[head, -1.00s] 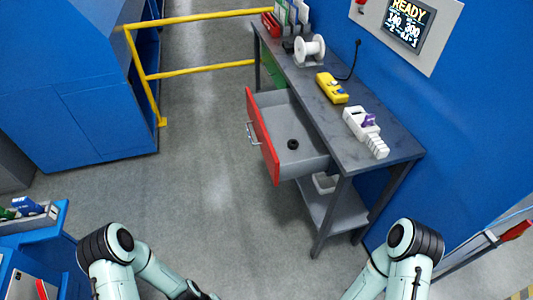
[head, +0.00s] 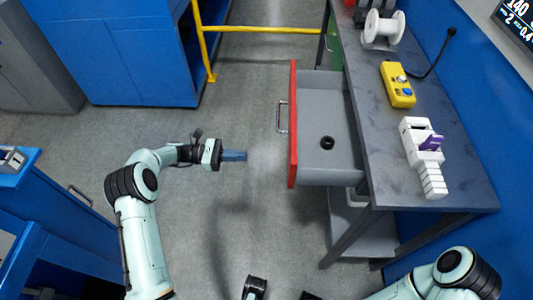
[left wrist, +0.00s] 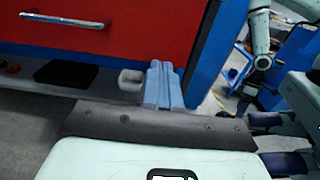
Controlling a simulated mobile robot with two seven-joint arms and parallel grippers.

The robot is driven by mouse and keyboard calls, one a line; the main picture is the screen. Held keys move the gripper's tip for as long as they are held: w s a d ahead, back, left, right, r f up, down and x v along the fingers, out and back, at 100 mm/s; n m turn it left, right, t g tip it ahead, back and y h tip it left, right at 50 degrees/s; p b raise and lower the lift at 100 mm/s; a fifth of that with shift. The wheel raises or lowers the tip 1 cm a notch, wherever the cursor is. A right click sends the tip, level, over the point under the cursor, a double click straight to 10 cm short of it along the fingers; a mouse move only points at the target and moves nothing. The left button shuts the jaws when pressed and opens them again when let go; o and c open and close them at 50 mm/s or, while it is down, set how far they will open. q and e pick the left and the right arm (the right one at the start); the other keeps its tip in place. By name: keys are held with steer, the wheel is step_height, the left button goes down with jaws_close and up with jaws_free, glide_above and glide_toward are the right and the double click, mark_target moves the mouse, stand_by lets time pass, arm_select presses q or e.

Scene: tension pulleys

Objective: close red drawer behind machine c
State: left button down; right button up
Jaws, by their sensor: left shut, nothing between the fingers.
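The red drawer (head: 293,125) stands pulled out from the grey workbench, with its red front facing left and a silver handle (head: 282,117) on it. A small black ring (head: 327,142) lies inside it. My left gripper (head: 243,156) is shut and empty, apart from the drawer front and to its left, pointing toward it. In the left wrist view the shut blue fingers (left wrist: 162,84) show below the red drawer front (left wrist: 130,40) and its handle (left wrist: 60,19). The right arm shows at the bottom right of the head view; its gripper cannot be made out clearly.
The workbench (head: 395,165) carries a white spool (head: 382,28), a yellow control box (head: 398,84) and a white device with a purple part (head: 424,158). A yellow rail (head: 262,27) and blue cabinets (head: 130,55) stand at the back left.

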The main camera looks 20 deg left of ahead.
arm_select(q)
steer(key=x, duration=1.3)
steer(key=shift+d+f, duration=0.15)
steer(key=b, duration=0.2)
glide_above(349, 162)
steer(key=s+a, duration=0.6)
steer(key=a, duration=0.2)
steer(key=b+x, duration=0.1)
steer(key=x, duration=0.4)
steer(key=shift+w+d+f+b, duration=0.1)
steer(key=shift+d+b, duration=0.25)
steer(key=shift+b, duration=0.05)
steer(key=shift+w+d, duration=0.2)
steer(key=shift+d, duration=0.55)
arm_select(e)
steer(key=shift+t+h, duration=0.3)
steer(key=shift+t, duration=0.4)
steer(key=w+f, duration=0.2)
steer(key=w+d+f, duration=0.1)
steer(key=f, duration=0.1)
steer(key=shift+w+d+f, duration=0.15)
steer(key=shift+w, duration=0.25)
arm_select(q)
steer(key=shift+d+r, duration=0.1)
steer(key=shift+r, duration=0.1)
